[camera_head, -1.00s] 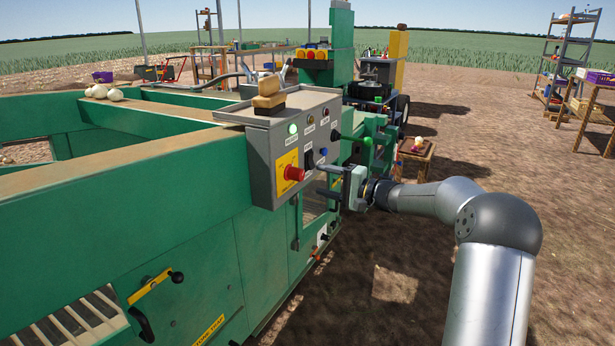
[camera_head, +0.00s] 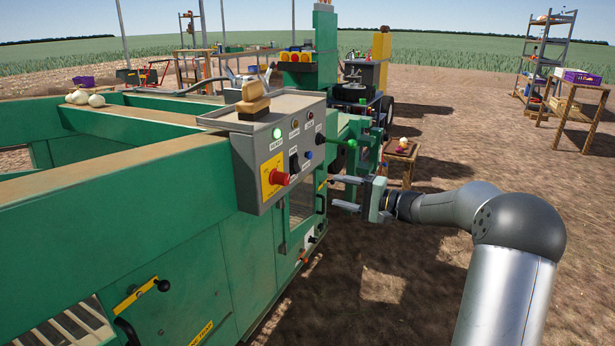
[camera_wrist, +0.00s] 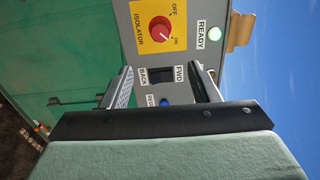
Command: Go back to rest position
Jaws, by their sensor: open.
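My gripper (camera_head: 334,192) is open and empty, in front of and to the right of the grey control box (camera_head: 243,175). A gap shows between its fingers and the box in the head view. The box carries a red isolator knob (camera_head: 279,178) on a yellow plate, a black switch (camera_head: 293,163), a blue button (camera_head: 307,155) and a lit green READY lamp (camera_head: 277,133). In the wrist view, the fingers frame the black FWD/BACK switch (camera_wrist: 161,75) and the blue button (camera_wrist: 165,101); the red knob (camera_wrist: 160,30) appears turned toward ON.
The green machine (camera_head: 160,200) fills the left side. A green-knobbed lever (camera_head: 350,143) stands just beyond my gripper. A small wooden stool (camera_head: 400,152) is behind it. Open dirt ground (camera_head: 440,125) lies to the right, with a wooden table (camera_head: 575,88) farther off.

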